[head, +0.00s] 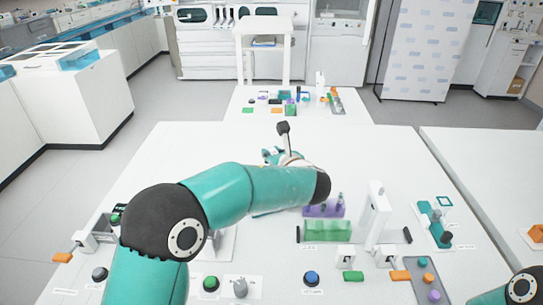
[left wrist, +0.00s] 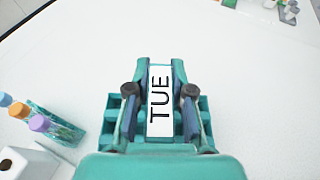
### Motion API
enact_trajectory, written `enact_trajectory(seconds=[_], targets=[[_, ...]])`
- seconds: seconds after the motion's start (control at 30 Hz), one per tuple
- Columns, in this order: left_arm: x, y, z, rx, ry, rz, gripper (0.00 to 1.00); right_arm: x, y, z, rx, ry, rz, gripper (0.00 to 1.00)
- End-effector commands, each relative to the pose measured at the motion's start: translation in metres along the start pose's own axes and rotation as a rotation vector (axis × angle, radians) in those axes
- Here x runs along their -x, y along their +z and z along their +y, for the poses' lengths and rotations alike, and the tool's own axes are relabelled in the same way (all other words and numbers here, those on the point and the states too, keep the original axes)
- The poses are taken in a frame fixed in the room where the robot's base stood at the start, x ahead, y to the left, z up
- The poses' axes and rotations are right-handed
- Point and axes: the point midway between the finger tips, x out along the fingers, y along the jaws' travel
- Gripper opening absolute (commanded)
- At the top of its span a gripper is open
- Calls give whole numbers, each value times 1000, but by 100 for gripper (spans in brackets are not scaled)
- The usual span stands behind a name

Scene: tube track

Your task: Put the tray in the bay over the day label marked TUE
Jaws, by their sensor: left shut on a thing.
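In the left wrist view my left gripper (left wrist: 160,98) is shut on a teal tray (left wrist: 113,108), whose slotted sides show beyond both fingers. A white label (left wrist: 160,88) reading TUE shows between the fingers, seemingly on top of the held tray. White tabletop surrounds the tray; I cannot tell its height above it. In the head view my left arm reaches over the table and hides most of the gripper and tray. No bay with a readable day label shows in either view. My right gripper is outside both views.
In the head view a purple rack (head: 311,211) and a green rack (head: 327,231) stand right of my left arm, near a white post (head: 378,205). Buttons, including a blue one (head: 311,278), line the front. The wrist view shows a clear teal rack (left wrist: 62,128) with capped tubes.

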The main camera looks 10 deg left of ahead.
Motion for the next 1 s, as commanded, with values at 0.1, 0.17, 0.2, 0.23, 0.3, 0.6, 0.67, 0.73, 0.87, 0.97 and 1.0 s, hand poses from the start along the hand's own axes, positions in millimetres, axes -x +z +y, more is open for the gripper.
enact_trajectory(seconds=[0.1, 0.17, 0.2, 0.23, 0.3, 0.6, 0.67, 0.73, 0.87, 0.97, 1.0], targets=[[-2, -5, 0, 1, 0, -3, 0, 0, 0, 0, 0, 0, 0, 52], [-2, -5, 0, 2, -1, -3, 0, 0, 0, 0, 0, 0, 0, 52], [-2, -5, 0, 2, -1, -3, 0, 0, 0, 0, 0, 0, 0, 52], [-2, -5, 0, 2, -1, -3, 0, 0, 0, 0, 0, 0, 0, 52], [-2, -6, 0, 0, -1, -1, 25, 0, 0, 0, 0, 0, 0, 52], [-2, -6, -1, 0, -2, -1, 47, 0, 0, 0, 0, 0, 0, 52], [-2, -6, -1, 0, -2, -1, 47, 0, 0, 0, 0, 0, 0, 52], [-1, -6, -2, 0, -3, -1, 47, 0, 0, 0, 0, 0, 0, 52], [6, -6, -2, 0, -4, -1, 47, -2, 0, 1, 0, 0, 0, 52], [17, -6, -3, 0, -6, -1, 47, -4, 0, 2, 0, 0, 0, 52], [24, -6, -3, 0, -7, -3, 47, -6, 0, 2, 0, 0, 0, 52]])
